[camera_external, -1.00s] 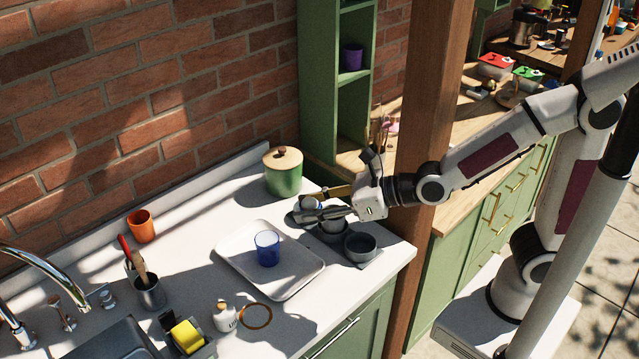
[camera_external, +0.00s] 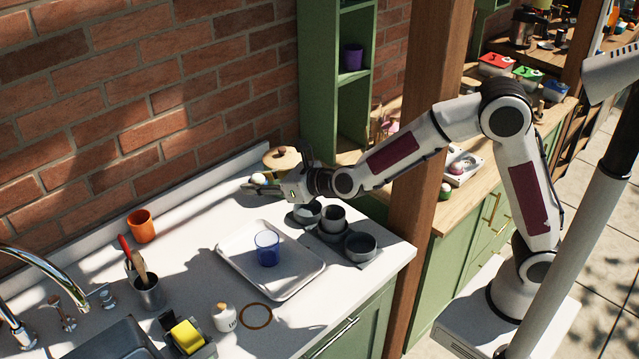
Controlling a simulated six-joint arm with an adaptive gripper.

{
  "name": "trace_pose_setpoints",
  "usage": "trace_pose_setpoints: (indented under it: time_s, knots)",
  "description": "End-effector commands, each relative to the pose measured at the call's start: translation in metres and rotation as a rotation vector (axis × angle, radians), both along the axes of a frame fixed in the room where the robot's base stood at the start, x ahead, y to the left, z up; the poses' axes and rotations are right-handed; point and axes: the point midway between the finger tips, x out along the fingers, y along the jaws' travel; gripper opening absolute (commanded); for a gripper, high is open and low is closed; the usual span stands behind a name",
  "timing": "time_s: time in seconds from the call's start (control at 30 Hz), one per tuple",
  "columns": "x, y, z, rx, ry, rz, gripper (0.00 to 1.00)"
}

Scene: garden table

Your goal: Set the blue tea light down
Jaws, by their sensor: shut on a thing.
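My gripper (camera_external: 254,187) is above the counter, left of the grey bowls and behind the white tray. It is shut on a small pale, rounded thing (camera_external: 259,179), largely hidden by the fingers. I cannot tell whether this is the blue tea light; its colour looks whitish. A blue translucent cup (camera_external: 267,248) stands upright on the white tray (camera_external: 299,285), apart from my gripper.
Grey bowls (camera_external: 360,246) stand to the right. An orange cup (camera_external: 141,225), utensil holder (camera_external: 149,293), white jar (camera_external: 224,317) and ring (camera_external: 255,315) are on the counter.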

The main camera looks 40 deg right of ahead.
Motion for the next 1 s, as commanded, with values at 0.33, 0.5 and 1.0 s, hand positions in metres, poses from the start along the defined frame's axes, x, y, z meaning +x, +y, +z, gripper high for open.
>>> trace_pose_setpoints:
  time_s: [0.33, 0.5, 1.0]
  knots:
    - [0.06, -0.019, -0.036, -0.005, 0.008, -0.119, 0.1]
    - [0.086, -0.03, -0.055, -0.009, 0.013, -0.174, 0.1]
    - [0.135, -0.061, -0.102, -0.02, 0.029, -0.296, 0.1]
